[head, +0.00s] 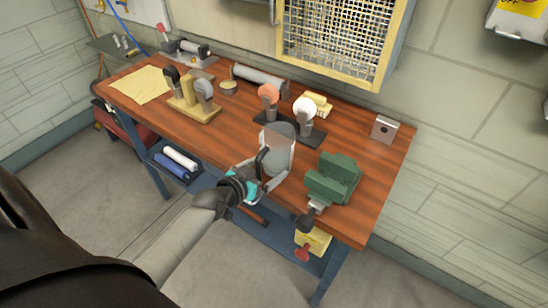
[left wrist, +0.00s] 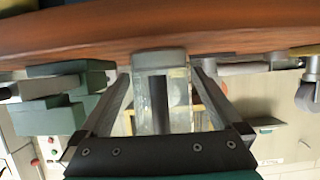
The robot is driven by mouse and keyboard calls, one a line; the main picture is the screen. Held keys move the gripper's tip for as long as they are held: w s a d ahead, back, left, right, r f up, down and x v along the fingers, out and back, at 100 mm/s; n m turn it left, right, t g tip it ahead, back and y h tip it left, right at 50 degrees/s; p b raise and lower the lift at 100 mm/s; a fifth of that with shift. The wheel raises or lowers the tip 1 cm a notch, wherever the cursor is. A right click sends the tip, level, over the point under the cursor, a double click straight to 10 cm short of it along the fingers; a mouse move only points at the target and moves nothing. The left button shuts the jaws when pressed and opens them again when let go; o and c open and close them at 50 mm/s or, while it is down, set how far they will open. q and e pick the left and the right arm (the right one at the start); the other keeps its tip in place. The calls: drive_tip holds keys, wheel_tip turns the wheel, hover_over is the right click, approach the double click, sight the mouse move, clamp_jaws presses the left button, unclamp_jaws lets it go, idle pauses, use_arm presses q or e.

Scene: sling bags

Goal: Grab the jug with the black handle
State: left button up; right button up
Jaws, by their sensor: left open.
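The jug (head: 281,157) is clear and stands at the front edge of the workbench in the head view. Its black handle (head: 262,160) faces my left gripper (head: 263,180). My left gripper is open, at the front edge, right beside the handle. In the left wrist view, the clear jug (left wrist: 142,100) with a dark upright bar, likely the handle (left wrist: 158,92), shows between the two spread fingers of my left gripper (left wrist: 160,78). Whether the fingers touch it I cannot tell. My right gripper is not in view.
A green vise (head: 332,180) stands on the wooden workbench (head: 232,128) right of the jug. A dark base with an orange disc (head: 268,94) and a white disc (head: 305,109) stands behind it. A yellow cloth (head: 140,85) lies at left.

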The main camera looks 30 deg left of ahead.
use_arm(q)
drive_tip(key=shift+w+f, duration=0.25)
drive_tip(key=shift+w, duration=0.35)
drive_tip(key=shift+r, duration=0.1)
drive_tip(key=c, duration=1.2)
